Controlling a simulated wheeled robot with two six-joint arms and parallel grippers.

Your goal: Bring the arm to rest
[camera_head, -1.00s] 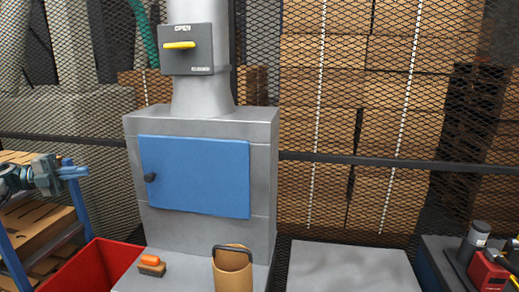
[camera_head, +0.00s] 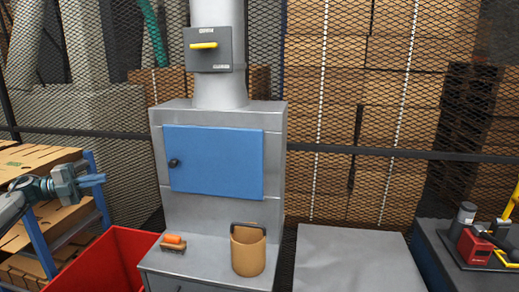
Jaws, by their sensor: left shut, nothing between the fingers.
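My left gripper (camera_head: 94,180) is at the left edge of the view, with its arm coming in from the left. Its blue fingers are shut and empty, held in front of the rack with the wooden boards and left of the grey cabinet (camera_head: 215,218). The gripper touches nothing that I can make out. My right gripper is not in view.
The cabinet has a closed blue door (camera_head: 213,162) and a yellow-handled switch box (camera_head: 208,47) above. An orange-topped brush (camera_head: 174,242) and a tan bucket (camera_head: 248,253) stand on its ledge. A red bin (camera_head: 110,262) is at lower left. A bare grey tabletop (camera_head: 355,260) is right.

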